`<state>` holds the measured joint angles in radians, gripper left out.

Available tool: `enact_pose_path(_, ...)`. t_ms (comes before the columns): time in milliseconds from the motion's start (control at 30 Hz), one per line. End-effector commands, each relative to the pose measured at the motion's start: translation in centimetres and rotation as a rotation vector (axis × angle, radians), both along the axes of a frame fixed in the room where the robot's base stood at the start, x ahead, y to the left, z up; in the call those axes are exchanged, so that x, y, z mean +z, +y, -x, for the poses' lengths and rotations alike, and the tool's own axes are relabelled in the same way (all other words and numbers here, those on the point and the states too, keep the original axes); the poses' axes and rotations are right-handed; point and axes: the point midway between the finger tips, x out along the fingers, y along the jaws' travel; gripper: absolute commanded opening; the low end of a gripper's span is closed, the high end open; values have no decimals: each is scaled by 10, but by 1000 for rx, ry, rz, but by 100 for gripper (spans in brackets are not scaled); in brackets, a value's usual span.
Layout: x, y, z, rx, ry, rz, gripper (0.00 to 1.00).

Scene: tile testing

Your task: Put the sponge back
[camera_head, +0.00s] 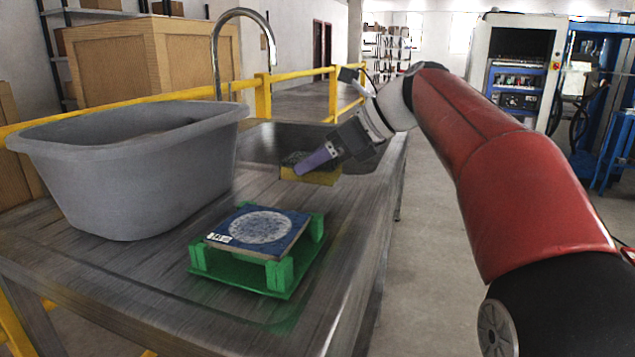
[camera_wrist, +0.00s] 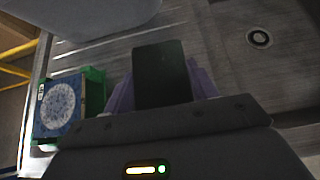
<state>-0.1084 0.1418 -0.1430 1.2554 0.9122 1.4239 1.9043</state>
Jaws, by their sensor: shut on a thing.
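The sponge (camera_head: 322,177), yellow with a dark top layer, is held between the purple fingers of my gripper (camera_head: 312,163) in the head view. It is over the back part of the metal counter (camera_head: 160,281), near the sink basin. I cannot tell whether its underside touches the surface. In the wrist view my gripper (camera_wrist: 162,85) has a finger on each side of the sponge (camera_wrist: 161,76), whose dark face shows.
A blue tile (camera_head: 258,227) with a white round patch lies on a green holder (camera_head: 276,277) on the counter. A large grey tub (camera_head: 120,185) stands at left. The sink (camera_wrist: 262,75) with its drain is beside the sponge. A curved faucet (camera_head: 217,50) and yellow rail (camera_head: 262,97) are behind.

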Motion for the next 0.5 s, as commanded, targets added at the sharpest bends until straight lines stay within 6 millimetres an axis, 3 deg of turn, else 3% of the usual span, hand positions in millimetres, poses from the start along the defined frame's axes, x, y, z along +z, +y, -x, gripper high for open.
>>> enact_pose_path(233,-35,0,0,-1,3,-1,34)
enact_pose_path(500,-35,0,0,-1,1,0,34)
